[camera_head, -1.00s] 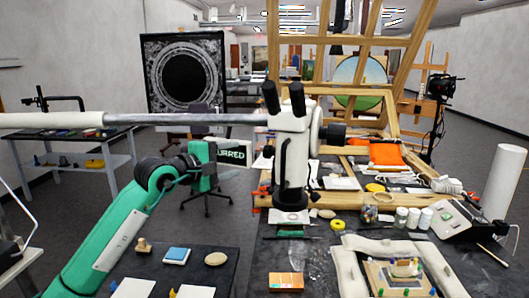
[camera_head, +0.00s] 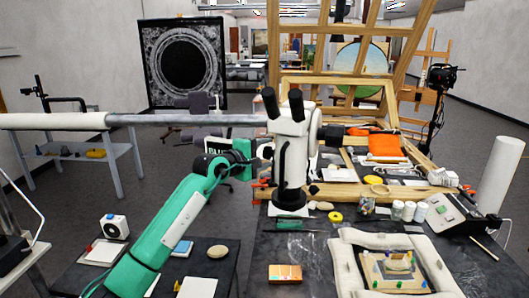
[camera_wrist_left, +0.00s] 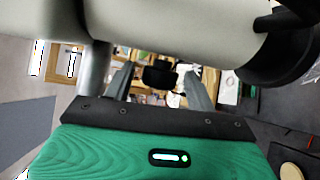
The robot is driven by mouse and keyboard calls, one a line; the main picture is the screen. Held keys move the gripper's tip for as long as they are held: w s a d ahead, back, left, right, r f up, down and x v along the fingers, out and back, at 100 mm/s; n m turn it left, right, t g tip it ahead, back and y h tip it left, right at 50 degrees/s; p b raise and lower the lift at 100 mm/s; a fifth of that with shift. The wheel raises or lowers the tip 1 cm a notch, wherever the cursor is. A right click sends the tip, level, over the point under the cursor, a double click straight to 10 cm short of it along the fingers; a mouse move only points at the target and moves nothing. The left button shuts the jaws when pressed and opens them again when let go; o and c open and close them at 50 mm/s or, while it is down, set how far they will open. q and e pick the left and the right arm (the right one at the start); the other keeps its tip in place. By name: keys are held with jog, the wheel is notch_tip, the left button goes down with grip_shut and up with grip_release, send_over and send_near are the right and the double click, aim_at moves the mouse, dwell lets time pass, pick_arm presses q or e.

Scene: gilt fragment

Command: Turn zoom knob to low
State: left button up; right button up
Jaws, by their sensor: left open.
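The white stereo microscope (camera_head: 291,128) stands upright on its boom, with two black eyepieces on top. In the left wrist view its pale body (camera_wrist_left: 190,35) fills the top. My left gripper (camera_head: 262,150) is beside the microscope's left side, at about mid-body height, its fingers mostly hidden by dark parts. In the left wrist view my left gripper (camera_wrist_left: 160,82) has its fingers spread apart, with a black knob (camera_wrist_left: 160,73) showing between them. Whether they touch it cannot be told. My right gripper is not in view.
A long horizontal boom (camera_head: 190,119) runs from the left to the microscope. An orange block (camera_head: 285,274) sits on the dark table. Several jars stand at the right. The table's middle is mostly clear.

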pick_arm(q)
jog(key=shift+c, duration=0.3)
jog(key=c, duration=0.9)
jog(key=shift+r+g+y, duration=0.15)
jog(key=shift+g+y, duration=0.15)
jog(key=shift+g, duration=0.2)
jog(key=shift+w+r+n+g+y, duration=0.1)
jog(key=shift+r+n+g+y, duration=0.1)
jog(key=shift+n+g+y, duration=0.7)
jog(key=shift+g+y+p, duration=0.3)
jog(key=shift+g+p, duration=0.2)
jog(key=shift+g, duration=0.9)
